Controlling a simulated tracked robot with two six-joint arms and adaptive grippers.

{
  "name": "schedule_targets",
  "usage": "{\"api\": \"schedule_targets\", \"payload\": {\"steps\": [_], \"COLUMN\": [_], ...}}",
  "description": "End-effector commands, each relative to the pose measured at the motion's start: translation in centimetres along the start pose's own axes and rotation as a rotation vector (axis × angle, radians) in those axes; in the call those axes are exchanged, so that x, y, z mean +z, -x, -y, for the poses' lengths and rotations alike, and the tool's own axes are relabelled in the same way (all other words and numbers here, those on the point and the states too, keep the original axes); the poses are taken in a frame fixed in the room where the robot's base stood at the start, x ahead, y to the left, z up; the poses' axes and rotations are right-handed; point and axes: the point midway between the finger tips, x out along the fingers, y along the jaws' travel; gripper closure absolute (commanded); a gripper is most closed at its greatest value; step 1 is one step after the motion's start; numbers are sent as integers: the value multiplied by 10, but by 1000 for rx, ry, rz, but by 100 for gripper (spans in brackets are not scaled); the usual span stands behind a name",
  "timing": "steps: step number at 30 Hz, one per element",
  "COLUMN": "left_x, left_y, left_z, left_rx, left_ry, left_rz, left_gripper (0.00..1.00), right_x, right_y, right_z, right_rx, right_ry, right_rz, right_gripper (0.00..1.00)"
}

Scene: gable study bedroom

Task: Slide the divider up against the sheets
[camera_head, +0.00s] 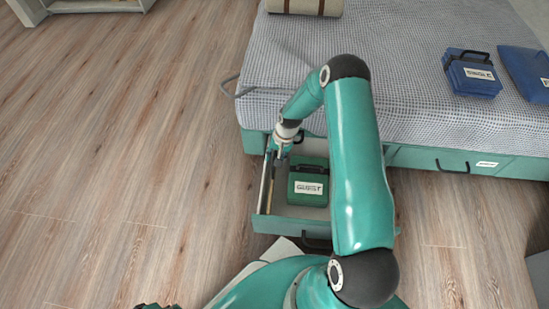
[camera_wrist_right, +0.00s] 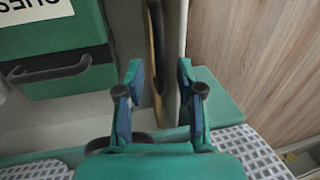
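The divider, a thin upright brown and dark board, stands along the left side of the open drawer (camera_head: 290,224) in the head view (camera_head: 270,187). In the right wrist view the divider (camera_wrist_right: 157,50) runs up the picture between my fingers, beside the drawer's side wall. The green case (camera_head: 309,171) marked GUEST, perhaps the sheets, lies right of the divider with a gap between. My right gripper (camera_head: 281,150) reaches down at the drawer's bed end. Its fingers (camera_wrist_right: 158,70) are apart; whether either touches the divider is unclear. Only a scrap at the bottom edge may be my left gripper (camera_head: 155,306).
The bed (camera_head: 300,60) stands over the drawer, with two blue cases (camera_head: 472,75) (camera_head: 527,72) on its right part. A rolled beige bundle (camera_head: 305,6) lies at the back. A closed drawer front (camera_head: 440,160) is to the right. The wooden floor at left is clear.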

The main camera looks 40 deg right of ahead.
Motion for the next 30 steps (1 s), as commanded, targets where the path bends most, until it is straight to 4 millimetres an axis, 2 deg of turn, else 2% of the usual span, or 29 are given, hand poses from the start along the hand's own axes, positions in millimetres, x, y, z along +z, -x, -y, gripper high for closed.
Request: {"api": "schedule_targets", "payload": {"steps": [6,13,24,26,30], "left_x": [0,0,0,0,0], "left_y": [0,0,0,2,6], "left_z": [0,0,0,0,-2], "left_rx": [0,0,0,0,0], "left_ry": [0,0,0,0,0], "left_rz": [0,0,0,0,0], "left_gripper": [100,100,100,100,100], "right_x": [0,0,0,0,-2], "right_y": [0,0,0,2,6], "right_z": [0,0,-1,-5,-24], "right_rx": [0,0,0,0,0], "right_ry": [0,-1,-2,-5,-22], "right_rz": [0,0,0,0,0], "right_gripper": [63,100,100,100,100]}}
